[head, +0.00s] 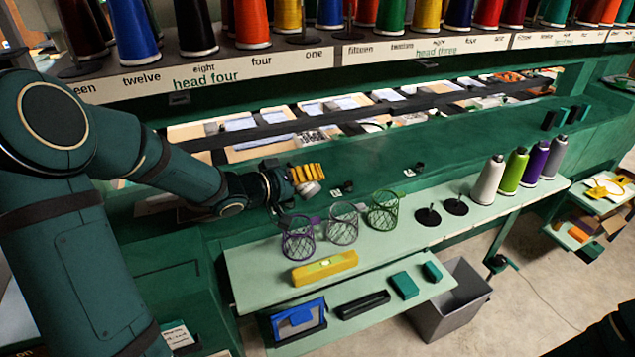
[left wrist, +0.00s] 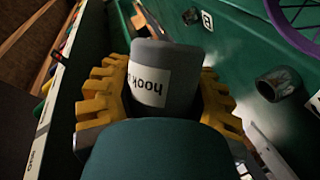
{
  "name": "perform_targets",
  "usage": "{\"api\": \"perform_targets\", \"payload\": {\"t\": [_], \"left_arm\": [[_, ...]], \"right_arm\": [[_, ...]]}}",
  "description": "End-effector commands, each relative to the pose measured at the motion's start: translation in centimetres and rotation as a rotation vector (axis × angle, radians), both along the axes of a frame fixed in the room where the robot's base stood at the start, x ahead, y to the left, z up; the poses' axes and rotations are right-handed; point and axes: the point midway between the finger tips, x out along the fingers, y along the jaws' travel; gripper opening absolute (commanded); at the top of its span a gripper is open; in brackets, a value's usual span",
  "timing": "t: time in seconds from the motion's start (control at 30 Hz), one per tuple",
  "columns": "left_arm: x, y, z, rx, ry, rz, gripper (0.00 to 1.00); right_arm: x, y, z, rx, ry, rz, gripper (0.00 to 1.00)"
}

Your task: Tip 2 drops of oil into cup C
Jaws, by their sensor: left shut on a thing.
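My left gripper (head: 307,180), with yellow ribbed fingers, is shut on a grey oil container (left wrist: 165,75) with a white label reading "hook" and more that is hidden. The container's pale end also shows in the head view (head: 311,189). It is held above the green ledge, left of two small dark cups, one nearer (head: 348,186) and one farther right (head: 420,168). White letter tags lie beside them; I cannot tell which is cup C. In the left wrist view one cup (left wrist: 278,83) is right of the container and another (left wrist: 191,16) is above it. My right gripper is out of view.
Purple (head: 298,240), grey (head: 342,224) and green (head: 383,212) wire baskets stand on the pale shelf (head: 440,237) below the ledge. A yellow level (head: 325,268) lies in front of them. Thread cones (head: 488,180) stand farther right. A thread rack (head: 330,50) runs along the top.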

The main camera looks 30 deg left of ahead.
Motion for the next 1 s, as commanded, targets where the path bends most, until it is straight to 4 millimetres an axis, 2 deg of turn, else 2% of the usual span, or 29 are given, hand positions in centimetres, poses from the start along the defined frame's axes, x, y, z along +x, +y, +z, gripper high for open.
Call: {"api": "perform_targets", "payload": {"t": [0.17, 0.47, 0.53, 0.63, 1.0], "left_arm": [[0.0, 0.2, -0.3, -0.063, 0.011, 0.001, 0.05], [-0.2, -0.8, -2.3, -0.453, 0.084, -0.001, 0.05], [-0.2, -0.9, -1.7, -0.491, 0.093, -0.001, 0.05], [-0.2, -1.0, -1.7, -0.532, 0.1, -0.002, 0.05], [-0.2, -1.0, -2.3, -0.597, 0.109, 0.0, 0.05]], "right_arm": [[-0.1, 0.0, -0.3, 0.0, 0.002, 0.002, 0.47], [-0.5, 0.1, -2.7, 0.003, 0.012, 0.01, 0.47], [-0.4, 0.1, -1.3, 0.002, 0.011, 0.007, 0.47], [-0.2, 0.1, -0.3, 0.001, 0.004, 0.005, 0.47], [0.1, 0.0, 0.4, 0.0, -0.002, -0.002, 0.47]]}}
